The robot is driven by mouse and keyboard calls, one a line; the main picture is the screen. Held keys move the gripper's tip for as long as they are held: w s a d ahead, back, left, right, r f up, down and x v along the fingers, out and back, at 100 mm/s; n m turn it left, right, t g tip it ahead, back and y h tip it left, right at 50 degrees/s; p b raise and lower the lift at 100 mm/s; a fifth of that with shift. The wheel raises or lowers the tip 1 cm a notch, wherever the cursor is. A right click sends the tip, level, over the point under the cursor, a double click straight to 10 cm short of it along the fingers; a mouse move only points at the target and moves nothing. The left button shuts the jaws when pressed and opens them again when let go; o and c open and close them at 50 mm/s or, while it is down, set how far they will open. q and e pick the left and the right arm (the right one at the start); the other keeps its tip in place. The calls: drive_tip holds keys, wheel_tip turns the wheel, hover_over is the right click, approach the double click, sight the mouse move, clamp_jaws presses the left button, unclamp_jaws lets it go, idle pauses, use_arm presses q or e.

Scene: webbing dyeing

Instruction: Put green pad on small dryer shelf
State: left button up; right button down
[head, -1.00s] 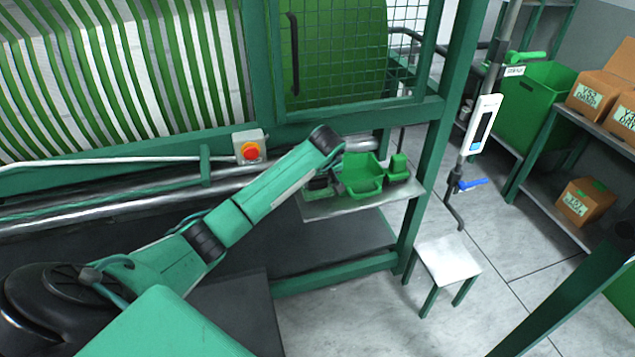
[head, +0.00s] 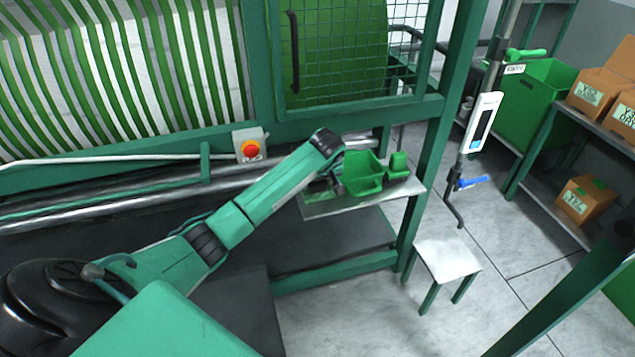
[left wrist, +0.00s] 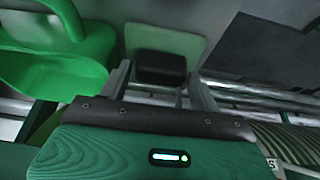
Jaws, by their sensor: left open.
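A flat pale green pad (left wrist: 190,47) with a black block (left wrist: 160,68) on it shows in the left wrist view. In the head view the pad is mostly hidden by my left arm and gripper. It lies on the small metal shelf (head: 365,198) at the dryer's front. My left gripper (left wrist: 160,88) is open, its two fingers on either side of the black block. I cannot tell whether they touch it. In the head view the gripper (head: 332,186) is at the shelf's left part. My right gripper is not in view.
A green scoop (head: 362,174) and a smaller green item (head: 398,165) stand on the shelf, right of my gripper. The scoop also shows close by in the left wrist view (left wrist: 60,60). The dryer's green post (head: 428,170) stands right of the shelf.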

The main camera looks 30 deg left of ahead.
use_arm(q)
drive_tip(key=b+v, duration=0.2)
drive_tip(key=v, duration=0.9)
drive_tip(key=shift+r, duration=0.2)
